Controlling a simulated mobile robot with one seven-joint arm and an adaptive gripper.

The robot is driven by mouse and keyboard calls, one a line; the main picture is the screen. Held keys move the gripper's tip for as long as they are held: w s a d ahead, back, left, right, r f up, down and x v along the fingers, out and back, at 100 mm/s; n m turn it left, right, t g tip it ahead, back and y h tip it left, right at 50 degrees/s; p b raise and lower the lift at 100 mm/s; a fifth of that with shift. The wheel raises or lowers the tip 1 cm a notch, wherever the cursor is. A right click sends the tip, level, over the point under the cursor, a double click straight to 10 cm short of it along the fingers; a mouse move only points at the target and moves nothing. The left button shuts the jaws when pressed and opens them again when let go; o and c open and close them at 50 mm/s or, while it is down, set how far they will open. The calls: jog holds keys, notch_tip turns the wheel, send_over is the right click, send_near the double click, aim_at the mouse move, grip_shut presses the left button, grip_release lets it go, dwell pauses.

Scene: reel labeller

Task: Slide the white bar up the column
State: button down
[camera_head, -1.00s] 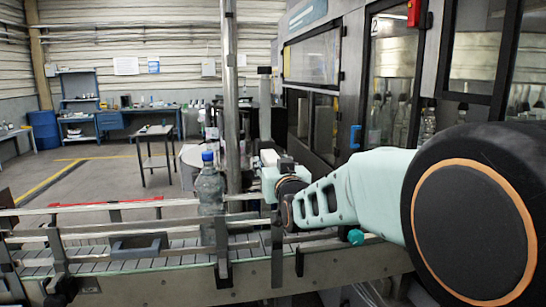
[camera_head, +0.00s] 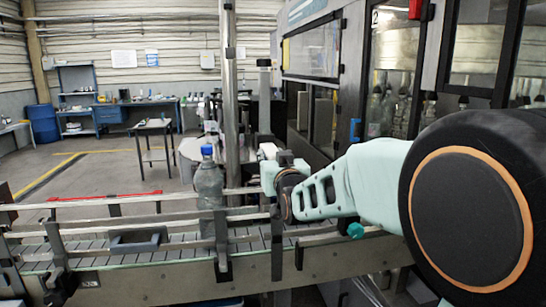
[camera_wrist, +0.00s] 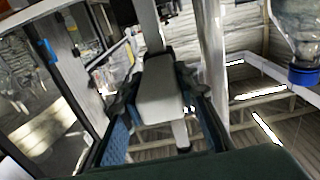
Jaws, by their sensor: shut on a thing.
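The white bar (camera_wrist: 160,88) is a pale block between the two fingers of my gripper in the wrist view. In the head view a small part of the bar (camera_head: 268,150) shows above my gripper (camera_head: 272,172); the rest is hidden behind it. My gripper (camera_wrist: 160,105) is shut on the bar, with one blue-padded finger on each side. In the wrist view a grey post (camera_wrist: 150,28) meets the far end of the bar.
A clear bottle (camera_head: 208,185) with a blue cap stands on the conveyor (camera_head: 150,262), left of my gripper. A tall metal pole (camera_head: 231,90) stands just left of the column. A glass-doored machine (camera_head: 320,55) is at right. Open floor and a small table (camera_head: 153,124) lie behind.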

jog(key=shift+r, duration=0.1)
notch_tip(320, 180, up, 14)
jog(key=p, duration=0.2)
jog(key=shift+r+p, duration=0.2)
jog(key=shift+p, duration=0.2)
jog(key=c, duration=1.7)
grip_release()
jog(key=shift+c, duration=0.2)
jog(key=shift+o, duration=1.2)
jog(key=shift+f, duration=0.2)
notch_tip(320, 180, up, 10)
